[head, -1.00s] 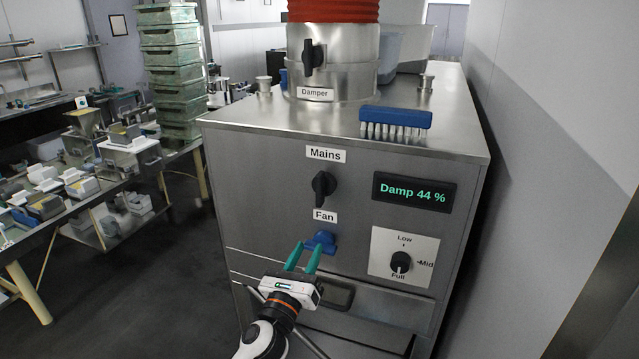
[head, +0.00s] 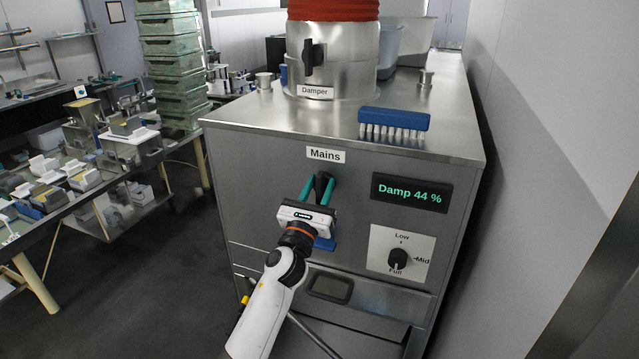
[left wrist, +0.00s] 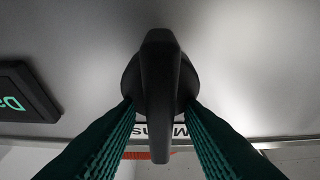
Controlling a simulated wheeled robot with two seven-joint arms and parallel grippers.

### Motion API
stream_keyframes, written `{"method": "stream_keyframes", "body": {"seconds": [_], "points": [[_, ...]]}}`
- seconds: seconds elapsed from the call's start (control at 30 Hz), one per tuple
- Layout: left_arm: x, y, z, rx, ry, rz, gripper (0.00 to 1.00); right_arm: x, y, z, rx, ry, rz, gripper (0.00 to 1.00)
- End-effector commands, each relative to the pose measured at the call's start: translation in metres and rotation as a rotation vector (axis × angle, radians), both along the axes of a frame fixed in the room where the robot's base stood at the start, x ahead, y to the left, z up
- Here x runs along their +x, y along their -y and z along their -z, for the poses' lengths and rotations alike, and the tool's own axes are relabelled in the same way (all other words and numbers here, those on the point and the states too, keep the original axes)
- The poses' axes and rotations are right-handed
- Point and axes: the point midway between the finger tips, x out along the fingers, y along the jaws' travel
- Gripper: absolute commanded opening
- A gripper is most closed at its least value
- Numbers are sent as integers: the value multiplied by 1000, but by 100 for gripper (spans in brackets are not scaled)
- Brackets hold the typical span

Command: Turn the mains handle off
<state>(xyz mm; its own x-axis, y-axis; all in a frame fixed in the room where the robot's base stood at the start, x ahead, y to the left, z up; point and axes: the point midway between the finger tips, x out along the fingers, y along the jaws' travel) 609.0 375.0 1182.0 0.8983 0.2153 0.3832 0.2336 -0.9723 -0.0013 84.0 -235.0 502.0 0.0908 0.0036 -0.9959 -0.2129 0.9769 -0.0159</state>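The black mains handle (head: 321,183) sits on the steel front panel below the Mains label (head: 325,155). My left gripper (head: 318,188) is at the handle, with its green fingers on either side of it. In the left wrist view the handle (left wrist: 160,90) stands upright between the two open fingers (left wrist: 160,125). The fingertips are close to the round base of the handle; I cannot tell whether they touch it. The blue fan handle (head: 325,242) is partly hidden behind my left gripper. My right gripper is not in view.
A display (head: 411,193) reads "Damp 44 %", with a Low/Mid/Full knob (head: 398,259) below it. A blue brush (head: 395,119) lies on the steel top. The damper handle (head: 308,57) is on the duct. A cluttered table (head: 40,240) stands at left.

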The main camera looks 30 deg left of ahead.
Motion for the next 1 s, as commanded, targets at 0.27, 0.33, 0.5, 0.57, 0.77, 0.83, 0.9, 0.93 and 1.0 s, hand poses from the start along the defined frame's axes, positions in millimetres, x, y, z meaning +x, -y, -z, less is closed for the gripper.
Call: {"method": "stream_keyframes", "body": {"seconds": [0.27, 0.33, 0.5, 0.57, 0.77, 0.83, 0.9, 0.93, 1.0], "points": [[3, -1, -1, -1, -1, 0, 34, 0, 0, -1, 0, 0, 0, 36], [3, -1, -1, -1, -1, 0, 30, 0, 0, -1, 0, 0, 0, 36], [3, -1, -1, -1, -1, 0, 3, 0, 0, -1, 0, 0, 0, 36], [3, -1, 0, -1, -1, 0, 0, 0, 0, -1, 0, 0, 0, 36], [3, -1, 0, -4, -1, 0, 0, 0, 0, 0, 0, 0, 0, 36], [3, -1, 0, -9, 0, 0, 0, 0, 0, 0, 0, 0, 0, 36], [3, -1, 1, -21, 3, 0, 0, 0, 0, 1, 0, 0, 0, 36], [3, -1, 1, -29, 5, 0, 0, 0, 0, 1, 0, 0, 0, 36], [3, -1, 1, -51, 10, -1, 0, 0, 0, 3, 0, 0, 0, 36]]}}
